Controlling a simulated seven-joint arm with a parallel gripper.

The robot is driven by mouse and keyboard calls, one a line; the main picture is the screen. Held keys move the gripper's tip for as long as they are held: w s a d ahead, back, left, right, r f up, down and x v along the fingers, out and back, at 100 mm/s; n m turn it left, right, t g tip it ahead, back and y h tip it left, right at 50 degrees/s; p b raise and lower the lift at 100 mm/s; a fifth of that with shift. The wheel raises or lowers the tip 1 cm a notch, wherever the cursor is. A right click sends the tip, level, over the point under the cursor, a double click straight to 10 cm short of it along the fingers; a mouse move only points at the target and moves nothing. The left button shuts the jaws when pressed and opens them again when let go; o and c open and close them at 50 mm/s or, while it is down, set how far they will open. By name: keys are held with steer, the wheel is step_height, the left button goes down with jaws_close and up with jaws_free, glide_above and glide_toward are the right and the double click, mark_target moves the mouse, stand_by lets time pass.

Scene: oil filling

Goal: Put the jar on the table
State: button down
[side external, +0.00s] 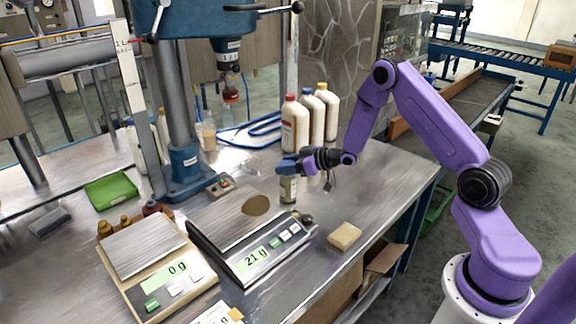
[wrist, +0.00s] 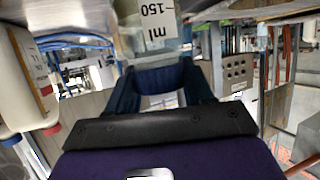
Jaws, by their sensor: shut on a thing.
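The jar (side external: 288,188) is a small clear container with a pale label, upright just behind the right-hand scale. My gripper (side external: 287,167) is shut on its upper part, reaching in from the right. I cannot tell whether the jar's base touches the metal table (side external: 350,205). In the wrist view, the jar (wrist: 148,30) shows upside-down "150 ml" print between the blue fingers (wrist: 158,85). Its lower end is cut off by the frame edge there.
The right scale (side external: 255,240) reads 21 g, with a brown disc (side external: 257,205) over its plate. The left scale (side external: 150,265) reads 0 g. White bottles (side external: 310,118) stand behind my gripper. A tan sponge-like block (side external: 344,236) lies near the front edge. Table right of the jar is clear.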

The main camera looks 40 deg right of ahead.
steer(key=shift+f, duration=0.1)
steer(key=shift+c, duration=2.2)
jaws_free()
